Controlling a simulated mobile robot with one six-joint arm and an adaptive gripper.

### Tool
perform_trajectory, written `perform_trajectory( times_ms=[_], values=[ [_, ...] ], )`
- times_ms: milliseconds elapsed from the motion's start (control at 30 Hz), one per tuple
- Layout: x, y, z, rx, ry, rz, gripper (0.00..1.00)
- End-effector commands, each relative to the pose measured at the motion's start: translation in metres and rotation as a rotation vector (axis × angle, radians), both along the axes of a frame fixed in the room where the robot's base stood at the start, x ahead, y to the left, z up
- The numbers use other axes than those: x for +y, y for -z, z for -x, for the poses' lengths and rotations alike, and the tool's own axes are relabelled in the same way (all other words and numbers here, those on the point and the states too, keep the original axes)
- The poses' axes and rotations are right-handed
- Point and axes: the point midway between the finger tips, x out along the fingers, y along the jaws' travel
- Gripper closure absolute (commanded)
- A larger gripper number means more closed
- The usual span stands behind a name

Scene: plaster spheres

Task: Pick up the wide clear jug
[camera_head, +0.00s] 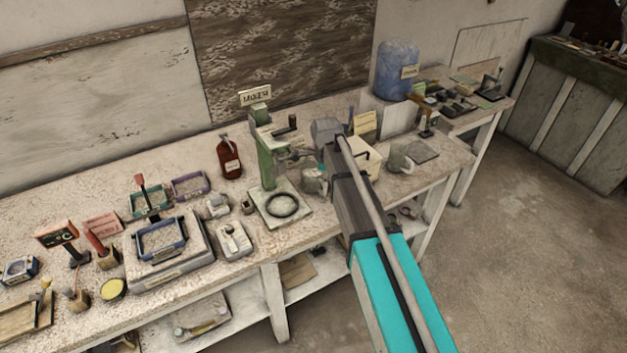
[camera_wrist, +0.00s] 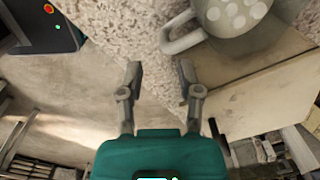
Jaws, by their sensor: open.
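A greyish see-through jug with a loop handle (camera_wrist: 228,20) stands on the bench at the top of the wrist view, cut off by the frame edge. Pale round spots show in it. In the head view, a small grey-green jug (camera_head: 314,181) stands beside the green press, partly behind my arm. I cannot tell for certain that both views show the same jug. My gripper (camera_wrist: 159,78) is open and empty, its fingers apart, with the jug beyond and to the right of the fingertips. In the head view the gripper is small and partly hidden by the arm.
A pale box (camera_head: 368,160) stands right of the small jug, and another handled vessel (camera_head: 402,158) stands farther right. The green press (camera_head: 266,160) and brown bottle (camera_head: 229,158) stand left. The bench (camera_head: 190,315) is crowded; the floor in front is clear.

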Motion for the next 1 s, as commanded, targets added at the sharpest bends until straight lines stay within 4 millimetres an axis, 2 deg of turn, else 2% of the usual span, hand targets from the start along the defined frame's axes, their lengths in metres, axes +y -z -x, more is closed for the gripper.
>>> perform_trajectory(
  times_ms=[33,100,300,767,1000],
  values=[
    [0.012,-0.002,-0.011,-0.003,0.05,-0.002,0.54],
    [0.023,-0.003,-0.018,-0.005,0.117,-0.005,0.54],
    [0.043,-0.004,-0.029,-0.009,0.241,-0.012,0.54],
    [0.048,-0.004,-0.03,-0.011,0.273,-0.013,0.54],
    [0.049,0.004,-0.03,-0.011,0.271,-0.013,0.54]
  ],
)
